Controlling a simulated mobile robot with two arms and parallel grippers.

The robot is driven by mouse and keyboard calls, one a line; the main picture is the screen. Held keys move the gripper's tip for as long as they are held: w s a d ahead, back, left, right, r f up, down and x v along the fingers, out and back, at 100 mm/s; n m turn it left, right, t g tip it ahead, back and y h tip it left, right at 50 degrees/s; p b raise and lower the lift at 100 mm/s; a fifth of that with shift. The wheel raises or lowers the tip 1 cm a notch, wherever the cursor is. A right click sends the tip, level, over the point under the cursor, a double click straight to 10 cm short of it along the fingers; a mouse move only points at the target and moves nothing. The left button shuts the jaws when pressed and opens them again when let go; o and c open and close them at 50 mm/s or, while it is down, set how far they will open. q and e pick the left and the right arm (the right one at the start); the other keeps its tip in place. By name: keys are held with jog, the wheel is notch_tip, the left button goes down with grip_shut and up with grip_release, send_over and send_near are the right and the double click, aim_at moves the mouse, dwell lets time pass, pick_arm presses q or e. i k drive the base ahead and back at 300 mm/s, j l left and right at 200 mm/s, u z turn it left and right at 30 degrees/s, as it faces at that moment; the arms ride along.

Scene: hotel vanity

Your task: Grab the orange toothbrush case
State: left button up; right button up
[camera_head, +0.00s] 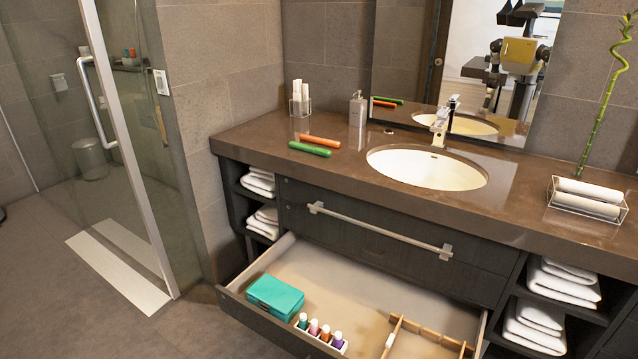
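The orange toothbrush case (320,140) lies on the brown vanity counter (250,142), left of the sink. A green case (310,149) of similar shape lies just in front of it, close beside it. Both also show as reflections in the mirror. Neither of my grippers shows directly in the head view. A small reflection of a robot is in the mirror, too small to tell its grippers' state.
The lower drawer (390,306) is pulled out in front of the counter, holding a teal box (275,297), several small bottles (314,327) and wooden dividers (428,333). A soap dispenser (357,110) and clear holder (300,106) stand behind the cases. The sink (427,169) is to the right.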

aim_at(317, 141)
jog(key=i+j, duration=0.55)
jog(key=i+j+z, duration=0.15)
jog(key=i+j, duration=0.15)
jog(key=j, duration=0.2)
jog(key=i+j, duration=0.25)
jog(key=j, duration=0.15)
jog(key=i+j+z, duration=0.1)
jog(key=i+j, duration=0.2)
jog(key=j, duration=0.15)
